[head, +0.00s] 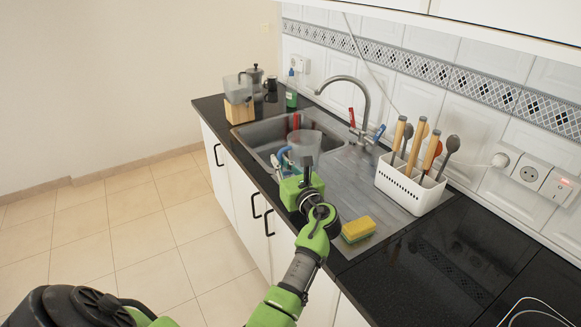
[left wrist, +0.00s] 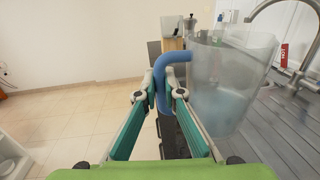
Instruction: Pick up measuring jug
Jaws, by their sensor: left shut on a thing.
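The measuring jug (head: 306,143) is a clear, upright vessel with a blue handle, at the near edge of the sink. In the left wrist view the clear jug (left wrist: 232,85) fills the right side, and its blue handle (left wrist: 160,78) lies between my fingers. My left gripper (head: 285,163) is shut on that handle. In the left wrist view its green-padded fingers (left wrist: 163,90) close around the handle from both sides. I cannot tell whether the jug's base touches the surface below. My right gripper is not in view.
Behind the jug are the sink (head: 262,138) and tap (head: 352,84). A white utensil rack (head: 402,188) and a yellow-green sponge (head: 358,229) stand right. A wooden block (head: 239,112), green bottle (head: 291,92) and moka pot (head: 255,77) are farther back. The tiled floor (head: 130,225) left is clear.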

